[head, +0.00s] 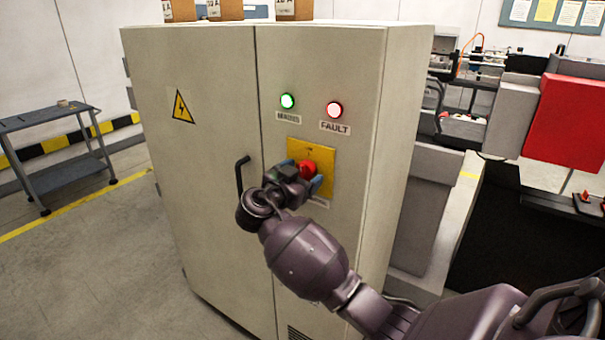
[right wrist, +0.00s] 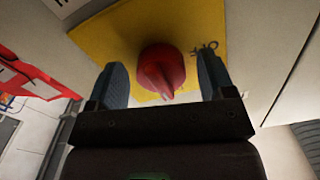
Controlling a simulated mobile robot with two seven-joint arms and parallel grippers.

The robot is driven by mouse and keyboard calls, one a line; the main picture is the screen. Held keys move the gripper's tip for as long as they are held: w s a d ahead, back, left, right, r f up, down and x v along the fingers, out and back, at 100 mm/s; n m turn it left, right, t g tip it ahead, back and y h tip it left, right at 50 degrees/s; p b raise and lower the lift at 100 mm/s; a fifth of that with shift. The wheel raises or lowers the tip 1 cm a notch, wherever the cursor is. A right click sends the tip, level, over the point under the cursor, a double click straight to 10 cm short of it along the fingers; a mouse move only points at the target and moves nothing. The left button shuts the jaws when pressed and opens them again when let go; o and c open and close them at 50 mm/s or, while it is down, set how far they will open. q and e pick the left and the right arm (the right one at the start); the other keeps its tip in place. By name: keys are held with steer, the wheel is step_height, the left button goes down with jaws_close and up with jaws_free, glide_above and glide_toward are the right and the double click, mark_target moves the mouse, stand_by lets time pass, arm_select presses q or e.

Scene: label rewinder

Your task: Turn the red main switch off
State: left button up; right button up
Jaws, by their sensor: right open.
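The red main switch (head: 307,168) is a round red knob on a yellow plate (head: 326,158) on the right door of the beige cabinet (head: 205,150). My right gripper (head: 302,180) is at the switch. In the right wrist view the red switch (right wrist: 161,72) with its raised grip ridge lies between the two open fingers of the right gripper (right wrist: 163,85). Whether the fingertips touch the plate cannot be told. My left gripper is not in view.
A green lamp (head: 288,101) and a red FAULT lamp (head: 334,109) are lit above the switch. A black door handle (head: 240,175) is left of my gripper. Boxes (head: 227,10) stand on the cabinet. A grey cart (head: 55,130) stands at left, with free floor between.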

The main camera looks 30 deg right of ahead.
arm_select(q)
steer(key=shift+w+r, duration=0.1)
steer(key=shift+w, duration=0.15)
arm_select(e)
steer(key=shift+d, duration=0.1)
steer(key=shift+c, duration=0.2)
steer(key=c, duration=0.9)
